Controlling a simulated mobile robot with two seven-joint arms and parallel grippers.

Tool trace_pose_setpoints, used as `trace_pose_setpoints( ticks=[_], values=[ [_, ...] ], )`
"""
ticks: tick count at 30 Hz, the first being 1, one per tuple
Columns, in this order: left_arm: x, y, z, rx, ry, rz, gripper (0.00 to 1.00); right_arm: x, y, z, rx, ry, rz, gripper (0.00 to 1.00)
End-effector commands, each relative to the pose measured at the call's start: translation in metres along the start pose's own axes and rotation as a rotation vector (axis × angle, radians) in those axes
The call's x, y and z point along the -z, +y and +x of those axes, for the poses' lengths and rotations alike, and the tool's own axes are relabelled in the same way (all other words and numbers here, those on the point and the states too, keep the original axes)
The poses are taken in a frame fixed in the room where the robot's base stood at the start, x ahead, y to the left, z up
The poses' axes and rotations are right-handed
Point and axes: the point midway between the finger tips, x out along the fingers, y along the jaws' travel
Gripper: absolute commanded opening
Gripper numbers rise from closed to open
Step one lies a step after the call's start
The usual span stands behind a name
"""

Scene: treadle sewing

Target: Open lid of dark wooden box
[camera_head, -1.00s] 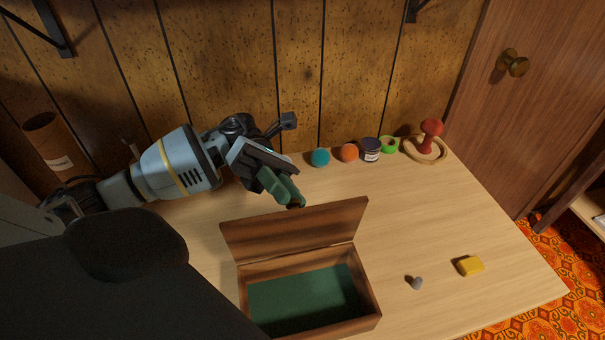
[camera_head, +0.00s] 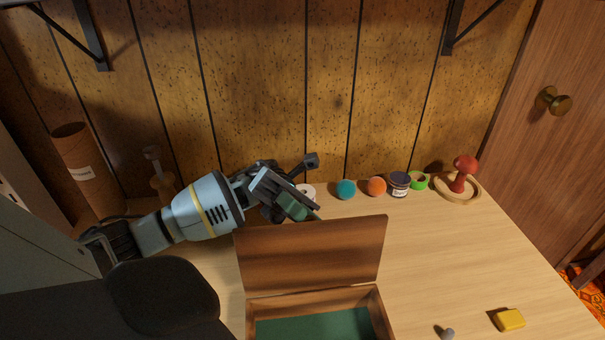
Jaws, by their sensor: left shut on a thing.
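The dark wooden box (camera_head: 380,315) stands on the table at the bottom of the view, cut off by the lower edge. Its lid (camera_head: 310,255) is raised, standing up from the box's back edge, and the green inside floor shows. My left gripper (camera_head: 301,209) is at the lid's top edge, reaching in from behind and left. It is shut on the lid, with its fingertips partly hidden behind the lid. My right gripper is not in view.
A teal ball (camera_head: 345,189), an orange ball (camera_head: 376,186), a dark jar (camera_head: 398,184), a green ring (camera_head: 418,180) and a red mushroom-shaped piece (camera_head: 463,170) line the wall. A yellow block (camera_head: 509,319) lies at front right. The table right of the lid is clear.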

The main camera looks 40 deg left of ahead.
Motion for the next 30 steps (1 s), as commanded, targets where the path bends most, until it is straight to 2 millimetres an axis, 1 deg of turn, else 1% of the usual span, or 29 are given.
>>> trace_pose_setpoints(
  ticks=[1, 2, 6, 13, 16, 20, 23, 24, 30],
  values=[
    [-0.001, 0.0, 0.0, 0.001, -0.002, 0.001, 0.0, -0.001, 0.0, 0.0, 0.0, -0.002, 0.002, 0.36],
    [-0.001, 0.0, 0.0, 0.0, -0.001, 0.001, 0.23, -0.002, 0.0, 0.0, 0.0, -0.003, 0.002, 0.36],
    [-0.001, 0.0, 0.0, 0.0, -0.001, 0.001, 0.41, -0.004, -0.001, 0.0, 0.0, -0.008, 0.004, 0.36],
    [-0.001, 0.0, 0.0, 0.0, 0.0, 0.001, 0.41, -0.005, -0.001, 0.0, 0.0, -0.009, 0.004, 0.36],
    [-0.003, -0.004, 0.002, 0.0, 0.001, 0.003, 0.41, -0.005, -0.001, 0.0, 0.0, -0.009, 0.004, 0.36],
    [-0.013, -0.015, 0.008, 0.001, 0.001, 0.005, 0.41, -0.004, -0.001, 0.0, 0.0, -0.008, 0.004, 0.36],
    [-0.024, -0.028, 0.015, 0.001, 0.002, 0.007, 0.41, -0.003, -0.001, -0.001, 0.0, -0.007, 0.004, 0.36],
    [-0.016, -0.027, 0.021, 0.002, 0.001, 0.0, 0.41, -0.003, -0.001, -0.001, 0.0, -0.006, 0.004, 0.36],
    [0.006, -0.034, 0.047, 0.002, 0.003, -0.005, 0.41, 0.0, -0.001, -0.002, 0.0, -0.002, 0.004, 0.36]
  ],
)
